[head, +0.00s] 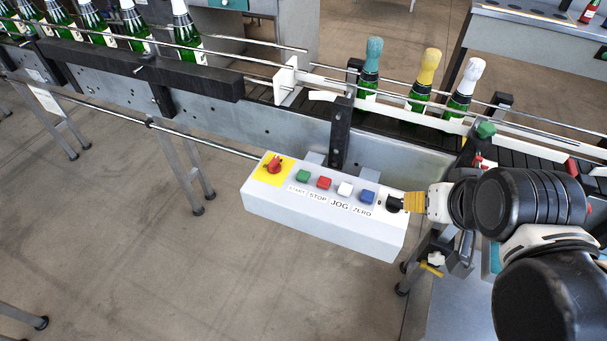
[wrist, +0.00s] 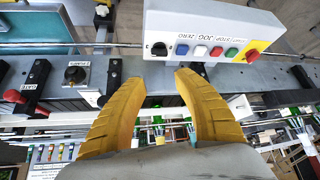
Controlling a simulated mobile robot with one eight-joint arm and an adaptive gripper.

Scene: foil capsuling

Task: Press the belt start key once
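The control box (head: 320,222) hangs at the front of the conveyor. Its green key (head: 303,175), labelled START, sits between a red switch on a yellow plate (head: 272,165) and the red STOP key (head: 323,183). A white JOG key (head: 345,188), a blue ZERO key (head: 367,196) and a black knob (head: 394,203) follow to the right. My gripper (head: 412,203) is at the box's right end, by the knob, away from the green key. In the wrist view my gripper (wrist: 160,78) is open with nothing between its yellow fingers; the green key (wrist: 231,53) shows beyond, to the right.
Bottles with teal (head: 373,62), yellow (head: 428,72) and white (head: 471,80) tops stand on the conveyor behind the box. Several more green bottles (head: 140,35) stand at upper left. Rails (head: 250,62) run above the belt. Floor is free in front of the box.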

